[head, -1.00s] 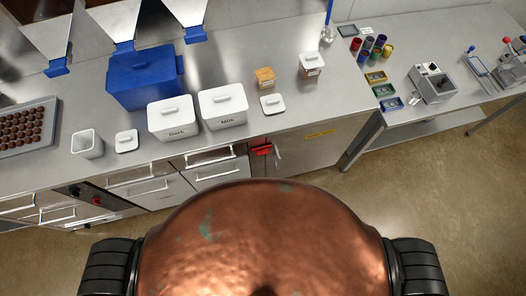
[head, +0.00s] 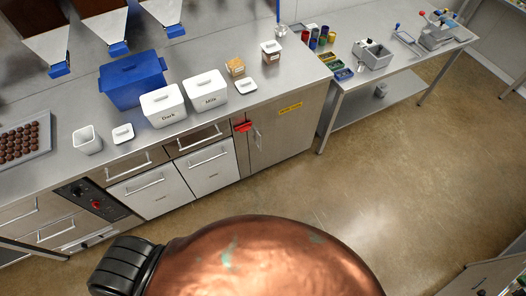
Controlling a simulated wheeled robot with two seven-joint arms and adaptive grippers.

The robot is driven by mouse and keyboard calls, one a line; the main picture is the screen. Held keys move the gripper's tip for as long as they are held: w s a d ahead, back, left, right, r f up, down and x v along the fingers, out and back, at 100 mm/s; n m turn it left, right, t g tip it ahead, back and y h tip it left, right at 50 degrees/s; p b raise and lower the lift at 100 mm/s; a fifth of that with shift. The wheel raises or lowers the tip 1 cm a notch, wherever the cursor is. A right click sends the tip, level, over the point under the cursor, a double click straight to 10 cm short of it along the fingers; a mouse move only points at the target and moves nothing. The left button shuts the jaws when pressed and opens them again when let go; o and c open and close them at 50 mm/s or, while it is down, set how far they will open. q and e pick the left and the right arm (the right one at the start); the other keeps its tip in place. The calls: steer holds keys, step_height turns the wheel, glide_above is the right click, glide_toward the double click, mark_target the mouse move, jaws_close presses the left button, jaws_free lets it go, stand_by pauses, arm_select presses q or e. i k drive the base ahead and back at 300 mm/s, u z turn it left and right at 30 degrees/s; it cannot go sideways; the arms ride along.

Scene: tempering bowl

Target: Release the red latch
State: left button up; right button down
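The red latch (head: 242,126) sits on the front of the steel counter, just under the countertop edge. It is at the upper left of a steel cabinet door (head: 280,122) with a yellow label and a vertical handle. I hold a large copper bowl (head: 265,260) in front of me, which fills the bottom of the head view. My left gripper (head: 125,268) is black and lies at the bowl's left side. Its fingertips are hidden, so its grip cannot be made out. My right gripper is out of view. Both are well away from the latch.
The countertop carries a blue bin (head: 135,82), a Dark tub (head: 163,106), a Milk tub (head: 205,90) and a chocolate tray (head: 22,143). A side table (head: 400,75) stands at right. The brown floor (head: 400,160) before the cabinet is open.

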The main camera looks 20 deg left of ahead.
mark_target(244, 127)
steer(key=z, duration=0.1)
steer(key=k, duration=0.2)
steer(key=u, duration=0.7)
steer(key=i, duration=0.8)
steer(key=u, duration=0.25)
